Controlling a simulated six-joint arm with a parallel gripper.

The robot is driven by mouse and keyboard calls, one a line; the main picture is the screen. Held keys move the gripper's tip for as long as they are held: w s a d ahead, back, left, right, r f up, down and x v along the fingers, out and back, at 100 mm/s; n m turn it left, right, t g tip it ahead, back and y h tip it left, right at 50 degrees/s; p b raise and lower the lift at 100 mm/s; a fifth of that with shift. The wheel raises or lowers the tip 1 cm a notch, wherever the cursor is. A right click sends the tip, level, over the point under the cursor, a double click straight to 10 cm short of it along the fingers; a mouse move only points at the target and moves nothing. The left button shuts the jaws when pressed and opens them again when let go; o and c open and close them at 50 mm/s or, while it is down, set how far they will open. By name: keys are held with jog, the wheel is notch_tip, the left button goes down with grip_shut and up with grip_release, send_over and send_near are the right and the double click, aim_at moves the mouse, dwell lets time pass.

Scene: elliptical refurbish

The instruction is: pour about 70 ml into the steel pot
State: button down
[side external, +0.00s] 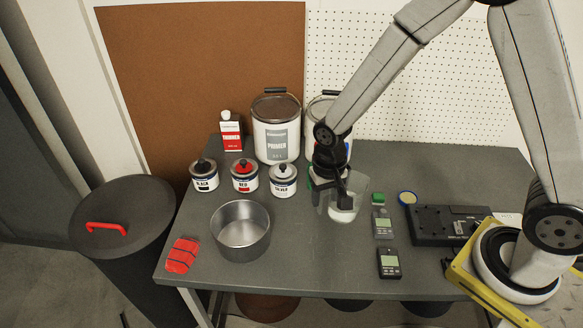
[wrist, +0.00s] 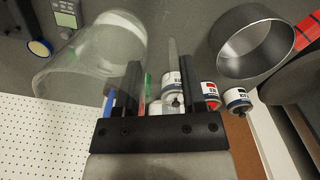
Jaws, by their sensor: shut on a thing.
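The steel pot (side external: 240,232) stands upright and open on the grey bench, left of my gripper. No contents are visible in it. It also shows at the upper right of the wrist view (wrist: 262,48). My gripper (side external: 341,184) is shut on a clear jug (side external: 358,190), right of the pot and apart from it. The jug looks roughly upright, with something white low inside; its level is hard to read. In the wrist view the clear jug (wrist: 95,55) is at the upper left, beside my gripper's fingers (wrist: 158,82). The exact grip contact is unclear.
Black (side external: 204,176), red (side external: 244,176) and silver-grey (side external: 283,180) lidded tins stand behind the pot, before a primer bucket (side external: 277,128) and thinner can (side external: 231,132). A red cloth (side external: 182,255) lies left. Small meters (side external: 389,263) and a black device (side external: 440,225) lie right.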

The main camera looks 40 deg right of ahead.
jog(key=w+a+n, duration=0.3)
jog(key=a, duration=0.8)
jog(key=w+a+n, duration=0.3)
jog(key=a, duration=0.7)
jog(key=w+a+n, duration=0.3)
jog(key=a, duration=0.8)
notch_tip(320, 180, down, 13)
jog(key=shift+d+f+h, duration=0.2)
jog(key=shift+d+h, duration=0.05)
jog(key=shift+h, duration=0.05)
jog(key=w+d+r+g+y, duration=0.3)
jog(key=d+r+y, duration=0.5)
jog(key=r, duration=0.3)
jog(key=shift+r+g+y, duration=0.3)
jog(key=shift+y, duration=0.2)
jog(key=shift+w+d+f+g+y, duration=0.2)
jog(key=shift+d+y, duration=0.1)
jog(key=shift+y, duration=0.2)
jog(key=shift+w+d+f+g+y, duration=0.15)
jog(key=shift+d+g+y, duration=0.1)
jog(key=shift+y, duration=0.25)
